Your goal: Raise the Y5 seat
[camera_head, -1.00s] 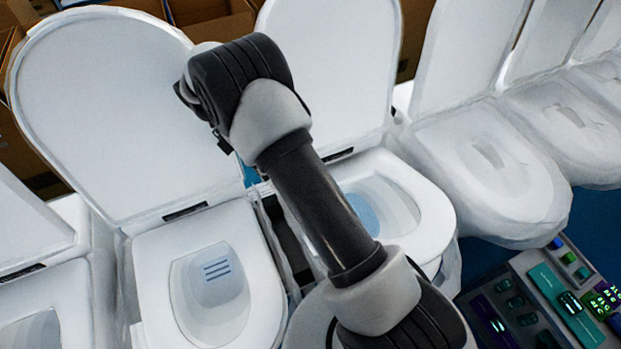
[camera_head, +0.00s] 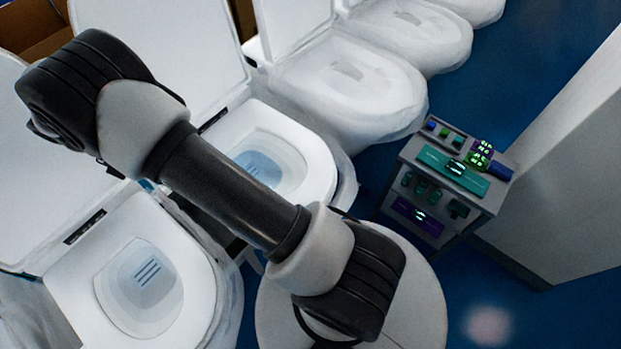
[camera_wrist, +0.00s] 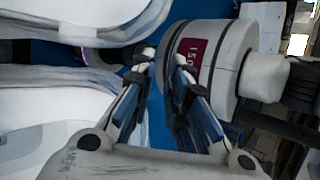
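Several white toilets stand in a row in the head view, lids raised. The nearest full one has its seat (camera_head: 205,285) down around a bowl with a striped blue mark. The toilet to its right also has its seat (camera_head: 318,172) down. I see no readable Y5 label, so I cannot tell which seat is Y5. My gripper (camera_wrist: 163,58) shows in the wrist view, its fingertips apart with nothing between them. White toilet-like surfaces (camera_wrist: 60,110) lie left of it, apart from the fingers. My gripper is hidden in the head view.
A grey cart (camera_head: 455,190) with coloured, lit devices stands right of the toilets. A pale wall or panel (camera_head: 560,190) rises beyond it. Blue floor (camera_head: 560,310) is open at the lower right. Cardboard boxes (camera_head: 35,25) are behind the raised lids.

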